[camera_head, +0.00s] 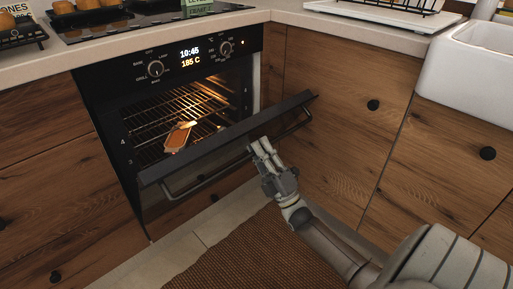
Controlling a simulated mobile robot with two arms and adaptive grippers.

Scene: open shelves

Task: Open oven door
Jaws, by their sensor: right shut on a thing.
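The black oven (112,103) is built into the wooden cabinets at the left middle, with its inside lit. Its door (230,136) is tilted forward, partly open, and the top edge stands out from the oven front. A bar handle (207,181) runs along the door's outer face. My right gripper (258,147) is at the handle, right of the door's middle, shut on it; the fingers hide that part of the bar. My left gripper is not in view.
Inside the oven are wire racks (155,117) and an orange-brown item in a light holder (179,137). A brown mat (235,255) lies on the floor in front. Wooden cabinets with round knobs (373,105) and a white sink (470,75) are at the right.

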